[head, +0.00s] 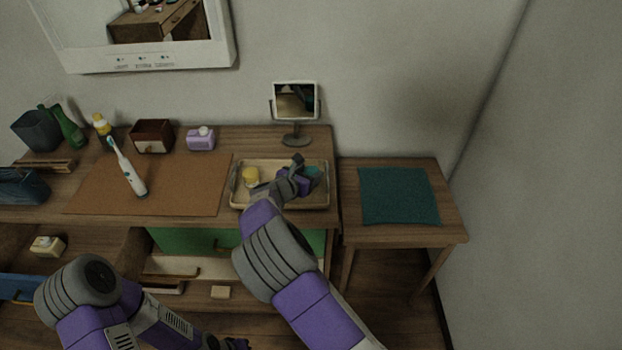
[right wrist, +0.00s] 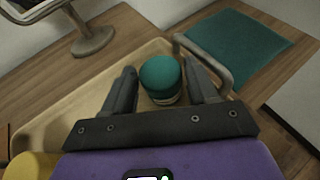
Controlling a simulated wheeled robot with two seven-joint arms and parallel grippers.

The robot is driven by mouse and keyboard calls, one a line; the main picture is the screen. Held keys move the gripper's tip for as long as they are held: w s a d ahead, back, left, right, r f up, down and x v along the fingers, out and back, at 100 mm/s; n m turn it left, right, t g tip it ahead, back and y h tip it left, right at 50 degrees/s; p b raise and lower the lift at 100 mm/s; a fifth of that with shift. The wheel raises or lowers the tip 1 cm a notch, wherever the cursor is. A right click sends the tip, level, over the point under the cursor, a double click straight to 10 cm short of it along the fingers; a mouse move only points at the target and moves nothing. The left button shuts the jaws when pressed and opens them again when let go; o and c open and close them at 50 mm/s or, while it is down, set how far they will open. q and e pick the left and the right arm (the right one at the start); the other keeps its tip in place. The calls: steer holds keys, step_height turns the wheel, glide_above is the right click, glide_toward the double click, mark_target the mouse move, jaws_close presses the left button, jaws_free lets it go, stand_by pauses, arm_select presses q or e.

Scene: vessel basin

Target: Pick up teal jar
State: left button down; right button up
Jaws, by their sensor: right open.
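The teal jar (head: 315,173) stands in the right part of a beige tray (head: 236,190) on the dresser top. In the right wrist view the jar (right wrist: 161,74) has a rounded teal lid and a paler lower body. My right gripper (head: 301,174) is over the tray, partly covering the jar in the head view. In the right wrist view its two fingers (right wrist: 163,84) are open, one on each side of the jar, with gaps visible. My left gripper (head: 234,343) is low at the bottom edge, mostly hidden, and its fingers are unclear.
A yellow jar (head: 251,176) stands in the tray's left part. A mirror on a stand (head: 296,137) is behind the tray. A toothbrush (head: 131,174) is over the brown mat (head: 190,185). A side table with a teal cloth (head: 398,195) is at right, otherwise clear.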

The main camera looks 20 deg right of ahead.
steer(key=shift+w+d, duration=0.15)
steer(key=shift+d, duration=0.05)
steer(key=c, duration=0.8)
